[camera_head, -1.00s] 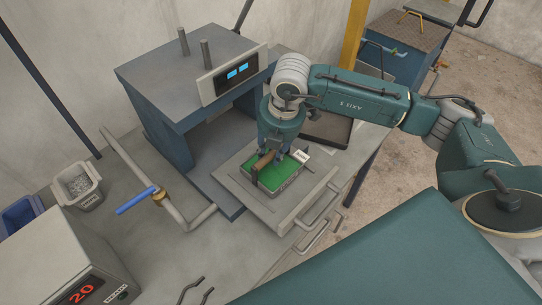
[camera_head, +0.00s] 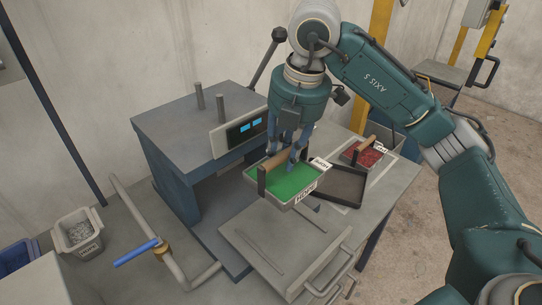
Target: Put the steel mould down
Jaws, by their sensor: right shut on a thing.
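The steel mould (camera_head: 308,191) is a shallow grey box with a green face, white labels and a brown bar handle (camera_head: 279,160). My right gripper (camera_head: 284,156) comes down from above and is shut on this handle. The mould hangs slightly tilted above the far part of the grey sliding plate (camera_head: 262,242) in front of the press. The fingers partly hide the handle and the mould's back edge. My left gripper is out of view.
The blue-grey press (camera_head: 186,128) with its lit display stands behind and left. A black tray (camera_head: 346,199) lies right of the mould, with a red-filled mould (camera_head: 367,157) beyond. A blue-handled pipe valve (camera_head: 137,252) is at left. The plate's front is clear.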

